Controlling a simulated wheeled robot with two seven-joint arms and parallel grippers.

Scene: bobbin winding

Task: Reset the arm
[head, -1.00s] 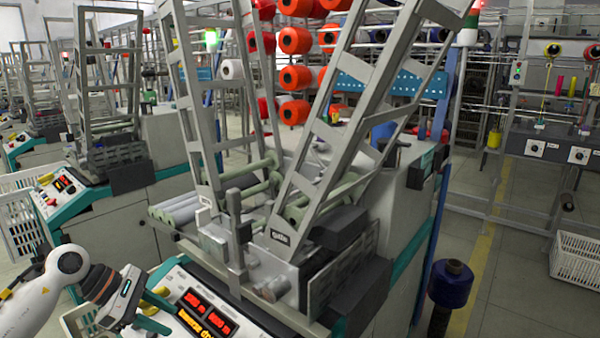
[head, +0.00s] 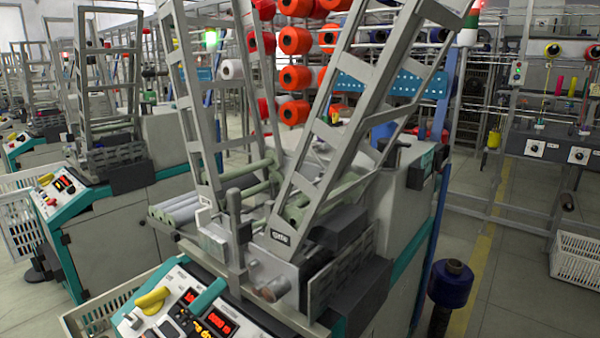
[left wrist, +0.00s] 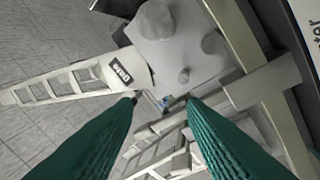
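The grey ladder-like arm (head: 330,140) with a small label at its foot leans up to the right on the near winding machine (head: 395,235). The labelled ladder arm also shows in the left wrist view (left wrist: 70,84), left of a pale block (left wrist: 180,50) with round knobs. My left gripper's two green ribbed fingers (left wrist: 162,99) are apart, with nothing held between them. In the head view, a teal piece over the control panel looks like part of my left gripper (head: 207,297); its other parts are hard to make out. My right gripper is not in view.
The control panel with red displays (head: 220,323) and a yellow handle (head: 151,300) is at the bottom left. A second ladder frame (head: 105,85) stands behind. A purple bobbin (head: 451,283) is at the right; a white crate (head: 577,262) sits on open floor.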

